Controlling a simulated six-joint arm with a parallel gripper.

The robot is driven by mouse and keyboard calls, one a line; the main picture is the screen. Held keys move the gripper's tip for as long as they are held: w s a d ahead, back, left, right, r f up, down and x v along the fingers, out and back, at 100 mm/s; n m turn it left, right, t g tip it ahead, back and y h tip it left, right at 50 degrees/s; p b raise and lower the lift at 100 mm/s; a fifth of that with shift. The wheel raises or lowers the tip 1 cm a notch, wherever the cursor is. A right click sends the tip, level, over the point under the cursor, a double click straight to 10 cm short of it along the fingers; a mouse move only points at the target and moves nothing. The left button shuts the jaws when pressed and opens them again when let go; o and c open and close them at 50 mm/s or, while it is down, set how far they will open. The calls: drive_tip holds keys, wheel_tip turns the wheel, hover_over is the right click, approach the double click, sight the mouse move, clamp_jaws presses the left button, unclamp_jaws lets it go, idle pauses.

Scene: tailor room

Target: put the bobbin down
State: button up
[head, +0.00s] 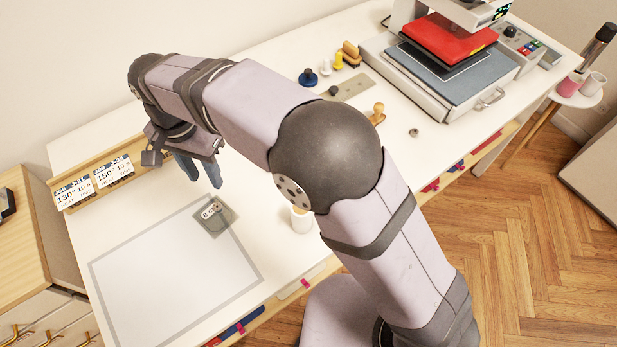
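My gripper (201,184) hangs over the left part of the white table, between the card rail and the outlined mat, with its two blue-grey fingers pointing down. The fingers look a little apart. Whether anything sits between them I cannot tell at this size. No bobbin can be made out for sure. A small grey ring-shaped piece (413,132) lies on the table at the right, well away from my gripper; I cannot tell what it is.
A pale mat (140,322) lies front left, with a small grey pad (226,226) at its corner. A rail with price-like cards (75,191) is behind. A white cylinder (301,222) stands partly behind my arm. Stamps (308,78) and a red press (440,38) are back right.

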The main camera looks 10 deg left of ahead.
drive_tip(key=w+d+f, duration=0.1)
drive_tip(key=w+d, duration=0.3)
drive_tip(key=d, duration=0.9)
drive_tip(key=w+d, duration=0.4)
drive_tip(key=d, duration=0.9)
drive_tip(key=s+d+f+n, duration=0.1)
drive_tip(key=s+d+f, duration=0.1)
drive_tip(key=s+d, duration=0.3)
drive_tip(key=s+d+f, duration=0.2)
drive_tip(key=s+d, duration=0.3)
drive_tip(key=d, duration=0.6)
drive_tip(key=shift+s+d+f+n, duration=0.15)
drive_tip(key=shift+d+f+n, duration=0.15)
drive_tip(key=shift+d+n, duration=0.1)
drive_tip(key=shift+o, duration=0.6)
